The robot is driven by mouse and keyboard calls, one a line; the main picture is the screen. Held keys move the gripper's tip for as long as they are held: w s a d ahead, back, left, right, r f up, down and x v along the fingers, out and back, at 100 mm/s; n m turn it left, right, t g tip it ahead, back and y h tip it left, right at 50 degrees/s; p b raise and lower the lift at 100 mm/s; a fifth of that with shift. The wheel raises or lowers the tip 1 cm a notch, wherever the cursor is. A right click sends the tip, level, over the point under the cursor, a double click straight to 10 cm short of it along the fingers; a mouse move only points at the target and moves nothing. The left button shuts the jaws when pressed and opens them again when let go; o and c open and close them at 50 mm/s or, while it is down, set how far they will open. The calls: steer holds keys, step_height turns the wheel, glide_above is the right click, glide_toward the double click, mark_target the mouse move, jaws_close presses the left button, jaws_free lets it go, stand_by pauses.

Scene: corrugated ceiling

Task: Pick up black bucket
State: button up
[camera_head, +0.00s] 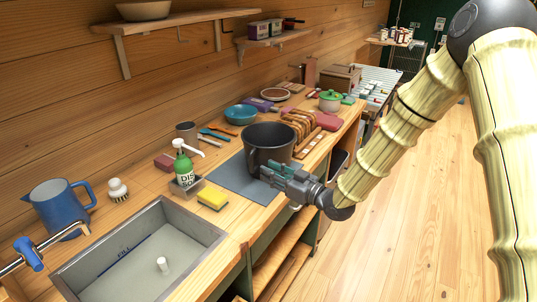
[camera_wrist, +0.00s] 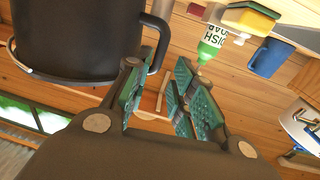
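The black bucket (camera_head: 268,143) stands upright on a dark grey mat on the wooden counter, its open top facing up. In the wrist view the bucket (camera_wrist: 75,40) fills the upper left, with a dark handle-like strip at its right side. My gripper (camera_head: 272,172) is low at the bucket's near right side and overlaps its lower wall in the head view.
A sink (camera_head: 140,255), green soap bottle (camera_head: 183,168) and yellow sponge (camera_head: 213,195) lie left of the bucket. A wooden rack (camera_head: 300,122) and blue bowl (camera_head: 240,113) stand behind it. A green-lidded pot (camera_head: 330,101) is farther back. Open floor (camera_head: 400,215) lies right of the counter.

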mark_target(251, 164)
steer(key=p+x, duration=0.1)
steer(key=x, duration=0.3)
steer(key=shift+w+a+f, duration=0.1)
steer(key=shift+w+a, duration=0.05)
steer(key=shift+a, duration=0.05)
steer(key=shift+f+p+x, duration=0.15)
steer(key=shift+p+x, duration=0.35)
steer(key=shift+x, duration=0.5)
steer(key=shift+f+p+x, duration=0.15)
steer(key=shift+p+x, duration=0.3)
steer(key=shift+x, duration=0.5)
steer(key=shift+w, duration=0.1)
jaws_close()
